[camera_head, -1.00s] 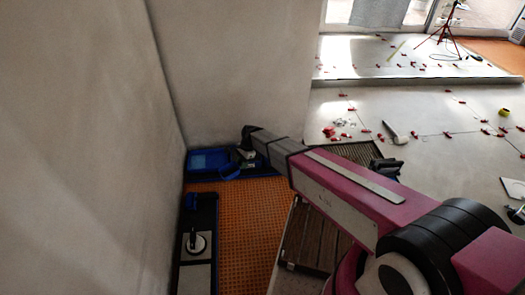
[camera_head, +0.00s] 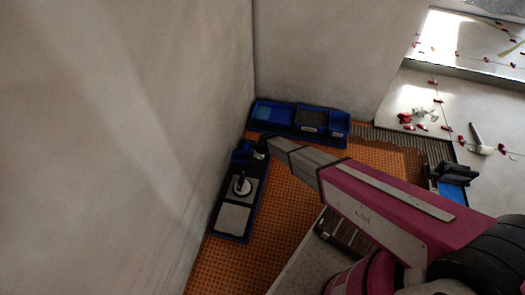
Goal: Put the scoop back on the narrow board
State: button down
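The narrow board (camera_head: 257,196) lies dark and long on the orange mat beside the left wall. My gripper (camera_head: 260,150) is low at that far end, just right of the blue piece. Whether the blue piece is the scoop, and whether it touches my gripper, I cannot tell. The fingers are too small and dark to show whether they are open or shut.
A blue tray with compartments (camera_head: 272,113) stands against the back wall. The orange mat (camera_head: 275,215) is bare right of the board. A grooved dark strip and a pale floor with red clips (camera_head: 418,118) lie to the right. My arm crosses the lower right.

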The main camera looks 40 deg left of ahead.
jog(key=shift+s+f, duration=0.1)
jog(key=shift+f, duration=3.4)
jog(key=shift+f, duration=0.55)
jog(key=c, duration=0.9)
grip_release()
jog(key=shift+r, duration=0.15)
